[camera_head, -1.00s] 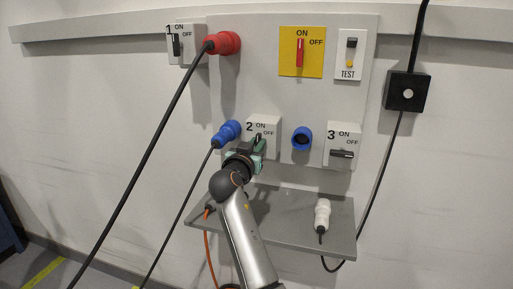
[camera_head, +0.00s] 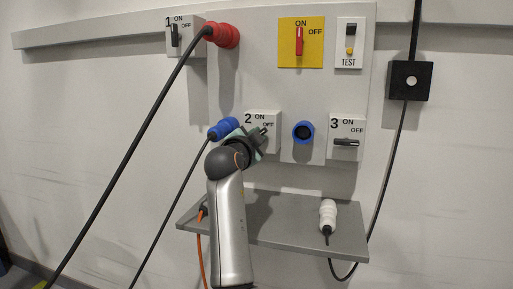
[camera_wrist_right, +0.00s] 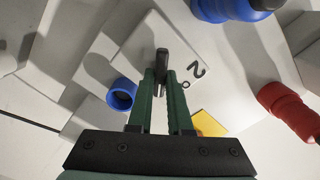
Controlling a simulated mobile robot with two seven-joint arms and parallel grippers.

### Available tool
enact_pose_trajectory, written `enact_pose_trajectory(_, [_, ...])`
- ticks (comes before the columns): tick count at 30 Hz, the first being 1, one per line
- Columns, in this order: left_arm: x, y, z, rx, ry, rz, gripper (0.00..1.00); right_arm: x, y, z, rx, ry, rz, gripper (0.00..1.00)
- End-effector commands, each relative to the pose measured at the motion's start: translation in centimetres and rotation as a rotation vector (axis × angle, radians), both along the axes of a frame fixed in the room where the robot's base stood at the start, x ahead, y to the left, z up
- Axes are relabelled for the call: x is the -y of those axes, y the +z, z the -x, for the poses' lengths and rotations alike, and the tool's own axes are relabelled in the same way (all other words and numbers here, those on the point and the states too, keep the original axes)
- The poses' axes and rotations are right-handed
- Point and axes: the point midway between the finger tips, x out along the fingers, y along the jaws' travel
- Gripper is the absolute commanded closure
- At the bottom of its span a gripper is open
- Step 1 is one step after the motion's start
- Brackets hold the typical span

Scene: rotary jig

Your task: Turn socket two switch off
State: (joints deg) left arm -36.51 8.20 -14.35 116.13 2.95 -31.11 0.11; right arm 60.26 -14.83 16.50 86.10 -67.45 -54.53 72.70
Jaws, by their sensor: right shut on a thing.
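The socket two box (camera_head: 270,117) is a white unit marked 2, ON and OFF on the panel, and it also shows in the wrist view (camera_wrist_right: 140,45). Its dark switch handle (camera_wrist_right: 162,58) is between the fingertips of my right gripper (camera_wrist_right: 163,75), which is shut on it. In the head view my right gripper (camera_head: 258,141) covers the lower part of the box, and the handle seems tilted up and right, toward OFF. A blue plug (camera_head: 223,128) with a black cable is at the box's left. My left gripper is not in view.
Switch 1 (camera_head: 187,38) with a red plug (camera_head: 226,35) is upper left. A yellow ON/OFF plate (camera_head: 287,57) and TEST unit (camera_head: 349,58) are above. A blue socket (camera_head: 303,132) and switch 3 (camera_head: 347,126) are right. A grey shelf (camera_head: 275,230) bearing a white connector (camera_head: 327,215) is below.

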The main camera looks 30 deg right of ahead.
Motion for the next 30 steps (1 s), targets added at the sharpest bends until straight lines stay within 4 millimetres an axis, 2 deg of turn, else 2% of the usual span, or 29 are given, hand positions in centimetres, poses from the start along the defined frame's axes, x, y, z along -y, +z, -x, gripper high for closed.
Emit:
enact_pose_trajectory(1, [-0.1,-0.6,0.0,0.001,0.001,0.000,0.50,0.0,-0.1,0.0,0.041,0.001,-0.029,1.00])
enact_pose_trajectory(15, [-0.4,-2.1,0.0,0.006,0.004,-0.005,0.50,0.1,-0.1,0.1,0.353,0.001,-0.293,1.00])
enact_pose_trajectory(30, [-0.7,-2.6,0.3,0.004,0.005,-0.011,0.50,0.2,-0.1,0.2,0.510,0.000,-0.426,1.00])
